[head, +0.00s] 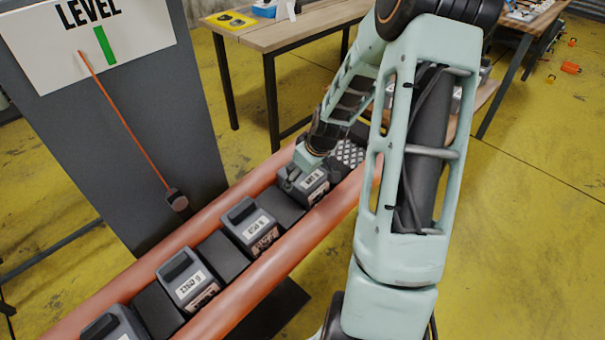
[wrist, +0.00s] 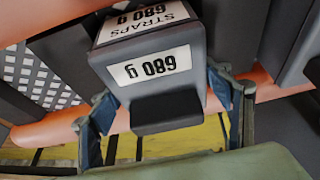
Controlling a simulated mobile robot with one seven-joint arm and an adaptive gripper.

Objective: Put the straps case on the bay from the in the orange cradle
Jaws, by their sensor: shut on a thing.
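The straps case (head: 317,182) is a dark grey box with a white label and a raised handle. It sits at the far end of a row of similar cases in the orange cradle (head: 262,302), between its two tubes. In the wrist view the straps case (wrist: 160,75) shows upside down, reading "STRAPS 680 g". My gripper (head: 300,175) is at its handle end. In the wrist view my gripper (wrist: 165,110) has a finger on each side of the case and is shut on it. I cannot tell whether the case is lifted.
Other cases in the cradle are one (head: 250,226) beside it, another (head: 190,280) nearer, and one (head: 115,325) at the bottom edge. A perforated light plate (head: 349,153) lies beyond the straps case. A LEVEL board (head: 90,40) with an orange pointer stands left; tables (head: 290,32) stand behind.

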